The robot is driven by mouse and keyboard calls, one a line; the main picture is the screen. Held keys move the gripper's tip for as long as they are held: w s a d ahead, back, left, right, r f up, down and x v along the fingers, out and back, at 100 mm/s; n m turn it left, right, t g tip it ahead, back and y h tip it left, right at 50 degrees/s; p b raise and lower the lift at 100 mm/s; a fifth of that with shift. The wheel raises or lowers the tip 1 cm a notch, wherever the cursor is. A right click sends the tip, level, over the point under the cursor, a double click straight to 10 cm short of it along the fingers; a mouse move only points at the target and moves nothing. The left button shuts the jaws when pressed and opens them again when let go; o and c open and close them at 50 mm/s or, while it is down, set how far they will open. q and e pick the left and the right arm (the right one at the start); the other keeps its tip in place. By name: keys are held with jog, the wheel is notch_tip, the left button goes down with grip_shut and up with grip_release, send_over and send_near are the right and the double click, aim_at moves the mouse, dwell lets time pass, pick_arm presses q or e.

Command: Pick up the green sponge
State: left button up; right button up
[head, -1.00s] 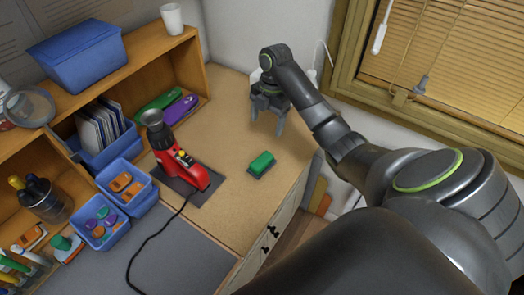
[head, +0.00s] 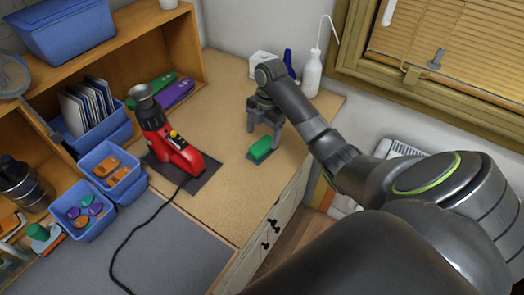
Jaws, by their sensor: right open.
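The green sponge (head: 262,148) lies on the tan worktop, near its right front edge. It has a green top and a dark grey base. My right gripper (head: 264,138) is open and points down just behind and above the sponge. Its fingers are spread, and one fingertip is close to the sponge's right end. I cannot tell whether it touches. Nothing is between the fingers that I can make out. My left gripper is not in view.
A red heat tool (head: 172,146) stands on a dark plate left of the sponge, its black cable (head: 140,222) running forward. A white bottle (head: 312,74) and a white box (head: 264,64) stand behind my gripper. Blue bins (head: 113,206) are at the left. Worktop (head: 222,190) before the sponge is clear.

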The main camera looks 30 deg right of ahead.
aim_at(262, 144)
jog(key=f, duration=0.1)
jog(key=f+p, duration=0.1)
jog(key=f, duration=0.1)
jog(key=shift+s+a+f+p, duration=0.25)
jog(key=shift+s+a+p, duration=0.05)
jog(key=shift+s+a, duration=0.1)
jog(key=shift+w+f, duration=0.1)
jog(key=shift+f, duration=0.45)
jog(key=c, duration=1)
notch_tip(262, 144, up, 5)
jog(key=shift+f+b, duration=0.2)
jog(key=shift+b, duration=0.4)
jog(key=shift+c, duration=0.2)
notch_tip(262, 144, up, 4)
jog(key=shift+r+p, duration=0.1)
jog(key=shift+p, duration=1.05)
jog(key=shift+r+p, duration=0.65)
jog(key=shift+p, duration=0.1)
